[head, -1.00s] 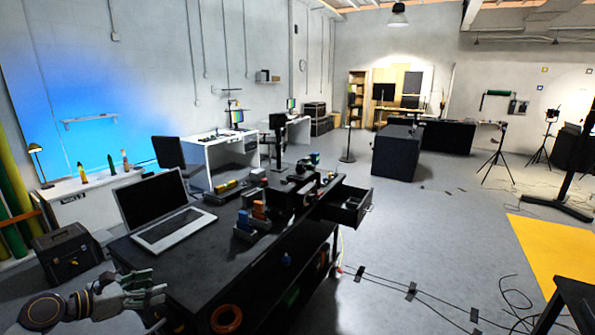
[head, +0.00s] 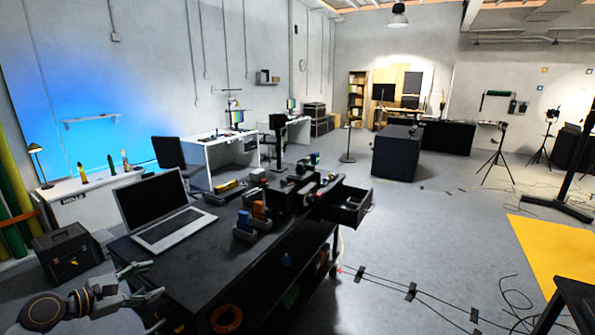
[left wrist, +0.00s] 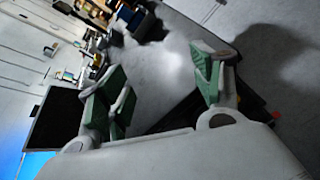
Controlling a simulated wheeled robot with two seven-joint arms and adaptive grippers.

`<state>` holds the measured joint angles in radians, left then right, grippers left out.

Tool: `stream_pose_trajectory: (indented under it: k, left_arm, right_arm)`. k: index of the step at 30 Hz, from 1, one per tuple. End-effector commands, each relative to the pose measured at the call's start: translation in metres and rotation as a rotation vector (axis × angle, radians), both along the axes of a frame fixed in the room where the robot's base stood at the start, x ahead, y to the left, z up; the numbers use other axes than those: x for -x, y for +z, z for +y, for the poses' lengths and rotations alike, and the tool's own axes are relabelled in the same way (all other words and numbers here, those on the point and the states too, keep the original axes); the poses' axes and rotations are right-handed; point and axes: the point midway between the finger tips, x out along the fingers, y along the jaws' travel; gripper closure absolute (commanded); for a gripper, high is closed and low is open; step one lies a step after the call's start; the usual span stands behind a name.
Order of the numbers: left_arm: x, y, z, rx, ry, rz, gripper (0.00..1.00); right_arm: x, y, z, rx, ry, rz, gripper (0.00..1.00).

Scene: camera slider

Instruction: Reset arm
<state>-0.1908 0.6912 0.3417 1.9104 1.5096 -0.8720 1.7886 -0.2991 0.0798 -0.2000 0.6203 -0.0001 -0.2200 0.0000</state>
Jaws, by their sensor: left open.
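My left gripper (head: 148,282) is at the lower left of the head view, near the front left corner of the black workbench (head: 190,262). Its fingers are spread apart and empty. The left wrist view also shows the gripper (left wrist: 160,90), with green pads on well-separated fingers and nothing between them. An open laptop (head: 165,212) stands on the bench beyond the gripper. My right gripper is not in either view.
A black toolbox (head: 70,253) sits left of the bench. A drawer (head: 348,206) stands open at the bench's far right. Cables (head: 411,291) are taped across the floor. Orange tape (head: 226,318) lies low by the bench. The floor right of the bench is mostly clear.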

Motion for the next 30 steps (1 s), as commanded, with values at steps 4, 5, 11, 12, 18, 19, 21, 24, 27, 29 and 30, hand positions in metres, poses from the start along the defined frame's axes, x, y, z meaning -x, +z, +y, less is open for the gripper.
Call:
stream_pose_trajectory:
  k: [4,5,11,12,18,19,21,24,27,29,30]
  left_arm:
    - [-0.006,0.001,0.009,-0.153,-0.016,-0.097,0.34]
    - [-0.007,0.001,0.011,-0.185,-0.020,-0.117,0.34]
    - [-0.016,-0.008,0.035,-0.421,-0.026,-0.221,0.34]
    - [-0.018,-0.010,0.041,-0.471,-0.027,-0.239,0.34]
    - [-0.025,-0.029,0.077,-0.734,-0.032,-0.302,0.34]
    - [-0.026,-0.034,0.083,-0.776,-0.035,-0.307,0.34]
    - [-0.027,-0.044,0.097,-0.873,-0.043,-0.318,0.34]
    - [-0.028,-0.061,0.118,-1.015,-0.062,-0.323,0.34]
    - [-0.028,-0.080,0.139,-1.160,-0.090,-0.319,0.34]
    - [-0.026,-0.093,0.151,-1.247,-0.112,-0.313,0.34]
    - [-0.025,-0.103,0.159,-1.304,-0.128,-0.306,0.34]
  right_arm:
    - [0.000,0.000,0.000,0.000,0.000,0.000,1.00]
    - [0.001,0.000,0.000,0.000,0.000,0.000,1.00]
    - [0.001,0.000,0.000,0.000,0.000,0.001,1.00]
    - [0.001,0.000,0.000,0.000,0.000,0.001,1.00]
    - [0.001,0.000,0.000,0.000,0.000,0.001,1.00]
    - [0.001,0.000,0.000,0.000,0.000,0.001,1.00]
    - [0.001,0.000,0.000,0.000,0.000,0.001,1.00]
    - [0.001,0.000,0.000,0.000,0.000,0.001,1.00]
    - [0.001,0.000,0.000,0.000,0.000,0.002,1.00]
    - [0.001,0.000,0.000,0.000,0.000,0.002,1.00]
    - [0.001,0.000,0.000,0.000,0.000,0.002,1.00]
